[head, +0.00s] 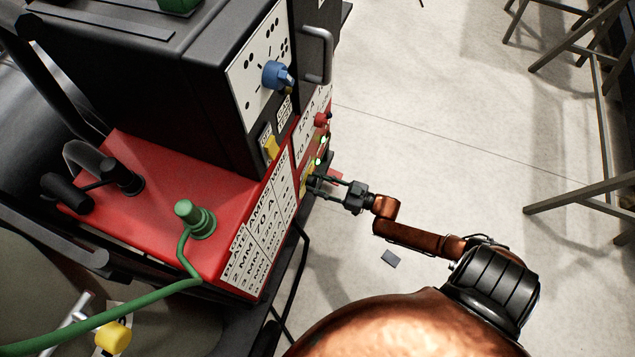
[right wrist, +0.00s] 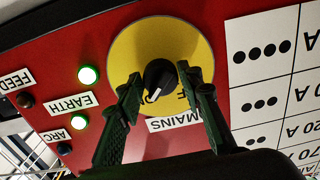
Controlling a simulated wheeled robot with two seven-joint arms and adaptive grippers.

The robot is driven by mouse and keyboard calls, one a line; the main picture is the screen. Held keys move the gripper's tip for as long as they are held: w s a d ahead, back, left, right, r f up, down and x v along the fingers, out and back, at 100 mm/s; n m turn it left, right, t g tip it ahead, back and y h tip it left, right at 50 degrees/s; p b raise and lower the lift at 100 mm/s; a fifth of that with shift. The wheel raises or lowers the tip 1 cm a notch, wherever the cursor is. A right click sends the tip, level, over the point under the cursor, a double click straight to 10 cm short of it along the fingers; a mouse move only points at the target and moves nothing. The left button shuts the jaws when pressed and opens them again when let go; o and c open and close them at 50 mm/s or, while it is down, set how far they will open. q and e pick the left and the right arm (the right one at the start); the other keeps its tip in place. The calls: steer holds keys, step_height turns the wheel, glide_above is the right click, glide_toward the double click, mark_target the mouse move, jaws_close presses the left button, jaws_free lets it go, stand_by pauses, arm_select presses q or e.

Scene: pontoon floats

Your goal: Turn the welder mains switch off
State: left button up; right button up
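The mains switch is a black knob (right wrist: 158,76) on a round yellow plate (right wrist: 150,38), above a label reading MAINS (right wrist: 175,123), on the welder's red front panel (right wrist: 50,60). A pale mark shows at the knob's lower end; its setting is hard to read. My right gripper (right wrist: 158,74) is open, with one finger on each side of the knob. The right finger is very close to it; I cannot tell if it touches. In the head view the right gripper (head: 327,181) reaches the welder's front (head: 262,225) from the right. My left gripper is out of view.
Two green lamps (right wrist: 88,75) are lit beside the switch, by the FEED, EARTH and ARC labels. A blue knob (head: 277,75), a yellow switch (head: 271,148) and a metal handle (head: 327,55) are on the upper unit. The floor (head: 430,90) right of the welder is mostly clear.

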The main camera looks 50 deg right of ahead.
steer(key=shift+d, duration=0.1)
steer(key=c, duration=0.7)
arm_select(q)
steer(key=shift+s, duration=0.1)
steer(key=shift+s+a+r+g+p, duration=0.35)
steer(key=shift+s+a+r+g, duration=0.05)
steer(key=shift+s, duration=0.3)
arm_select(e)
steer(key=shift+d+n, duration=0.1)
steer(key=shift+n, duration=9)
